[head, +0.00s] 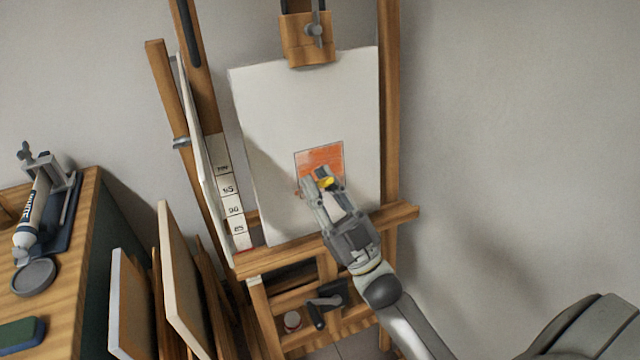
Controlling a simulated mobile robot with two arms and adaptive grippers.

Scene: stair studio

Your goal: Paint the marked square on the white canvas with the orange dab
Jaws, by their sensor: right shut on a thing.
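The white canvas (280,105) stands on a wooden easel, held by a clamp at its top edge. The marked square (319,158) is a thin dark outline low on the canvas, and orange paint covers most of what shows inside it. My right gripper (322,180) is in front of the lower part of the square and hides some of it. It is shut on a small yellow thing (327,183), mostly hidden between the fingers. I cannot tell whether that thing touches the canvas. My left gripper is out of view.
The easel ledge (300,249) runs below the canvas, under my right arm. At left, a wooden-topped cabinet (75,225) bears a paint tube (32,215) in a holder and a round grey lid (35,276). Boards (180,280) lean beside it.

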